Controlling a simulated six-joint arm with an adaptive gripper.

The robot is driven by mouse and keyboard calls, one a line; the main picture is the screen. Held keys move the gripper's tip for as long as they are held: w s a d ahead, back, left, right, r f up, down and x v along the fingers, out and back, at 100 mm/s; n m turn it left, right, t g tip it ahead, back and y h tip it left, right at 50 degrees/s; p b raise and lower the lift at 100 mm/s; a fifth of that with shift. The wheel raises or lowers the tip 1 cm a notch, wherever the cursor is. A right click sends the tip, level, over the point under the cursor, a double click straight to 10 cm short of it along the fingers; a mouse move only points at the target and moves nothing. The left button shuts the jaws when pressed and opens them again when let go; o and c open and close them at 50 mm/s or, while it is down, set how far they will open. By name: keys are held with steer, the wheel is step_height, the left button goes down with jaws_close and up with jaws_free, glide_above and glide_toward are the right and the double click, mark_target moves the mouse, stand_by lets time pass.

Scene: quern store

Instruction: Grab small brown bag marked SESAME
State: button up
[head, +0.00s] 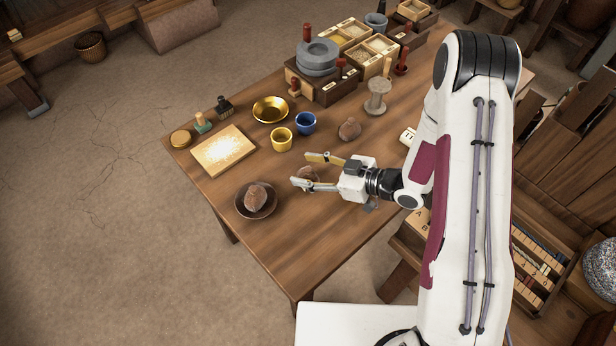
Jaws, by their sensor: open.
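Several small brown bags are on the wooden table; I cannot read any marking, so I cannot tell which is SESAME. One bag (256,195) sits in a dark round dish near the table's front left edge. Another bag (349,130) stands behind my gripper, near the middle. A third brown, bag-like shape (309,174) shows between and below my fingers, partly hidden by them. My gripper (301,169) is open, fingers pointing left, over this shape. I cannot tell whether they touch it.
The dark dish (241,207) is left of my gripper. A yellow cup (281,139), blue cup (306,123) and brass bowl (270,109) stand behind it. A powdered board (222,150) is at left. A quern (318,57) and wooden boxes (374,56) fill the back.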

mark_target(309, 168)
steer(key=c, duration=1.2)
steer(key=shift+f, duration=0.1)
steer(key=shift+c, duration=0.8)
steer(key=shift+s, duration=0.1)
steer(key=shift+c, duration=0.2)
steer(key=shift+r, duration=5.1)
jaws_close()
